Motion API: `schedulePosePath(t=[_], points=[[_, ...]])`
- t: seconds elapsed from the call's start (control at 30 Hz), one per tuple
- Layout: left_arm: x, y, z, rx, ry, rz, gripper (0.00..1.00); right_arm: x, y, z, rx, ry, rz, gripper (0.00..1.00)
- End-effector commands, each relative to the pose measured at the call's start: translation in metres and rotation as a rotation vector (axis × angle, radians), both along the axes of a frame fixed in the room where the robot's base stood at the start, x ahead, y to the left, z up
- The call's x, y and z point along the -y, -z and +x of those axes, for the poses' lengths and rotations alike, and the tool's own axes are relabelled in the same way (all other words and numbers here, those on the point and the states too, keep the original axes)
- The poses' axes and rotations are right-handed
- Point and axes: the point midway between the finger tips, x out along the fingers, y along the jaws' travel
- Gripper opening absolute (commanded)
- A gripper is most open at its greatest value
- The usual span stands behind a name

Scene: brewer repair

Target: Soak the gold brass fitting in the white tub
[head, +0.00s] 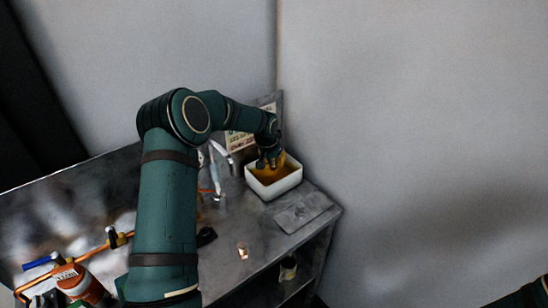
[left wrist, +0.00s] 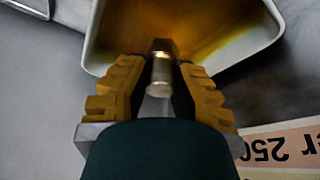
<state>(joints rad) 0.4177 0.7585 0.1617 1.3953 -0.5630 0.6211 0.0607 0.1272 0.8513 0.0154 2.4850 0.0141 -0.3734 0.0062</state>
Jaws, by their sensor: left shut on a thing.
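The white tub (head: 274,189) stands near the back right corner of the bench and holds amber-brown liquid. It also fills the top of the left wrist view, where its rim (left wrist: 93,40) shows. My left gripper (head: 268,161) is over the tub, pointing down at its back part. In the left wrist view, the left gripper (left wrist: 160,58) is shut on the gold brass fitting (left wrist: 159,75), a small shiny cylinder between the fingers. I cannot tell whether the fitting touches the liquid. The fitting is hidden in the head view. My right gripper is out of view.
A flat grey plate (head: 299,212) lies in front of the tub. A small copper-coloured piece (head: 243,252) lies near the bench's front edge. A printed sign (head: 240,138) stands behind the tub. An orange-red canister (head: 75,281) and copper pipe (head: 92,252) are at the left.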

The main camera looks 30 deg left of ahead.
Motion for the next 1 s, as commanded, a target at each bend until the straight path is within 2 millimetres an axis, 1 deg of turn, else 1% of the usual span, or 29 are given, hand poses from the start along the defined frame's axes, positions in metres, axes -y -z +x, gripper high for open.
schedulePosePath(t=[0.03,0.5,0.7,1.0], points=[[0.0,0.007,0.0,-0.001,0.0,0.0,0.0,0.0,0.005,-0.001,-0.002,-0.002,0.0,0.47],[0.0,0.046,0.0,0.0,0.0,-0.001,0.0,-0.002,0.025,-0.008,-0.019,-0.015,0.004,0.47],[0.0,0.051,0.0,0.001,0.0,-0.001,0.0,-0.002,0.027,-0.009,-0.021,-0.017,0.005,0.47],[0.0,0.051,0.0,0.001,0.0,0.0,0.0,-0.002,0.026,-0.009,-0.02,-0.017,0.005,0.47]])
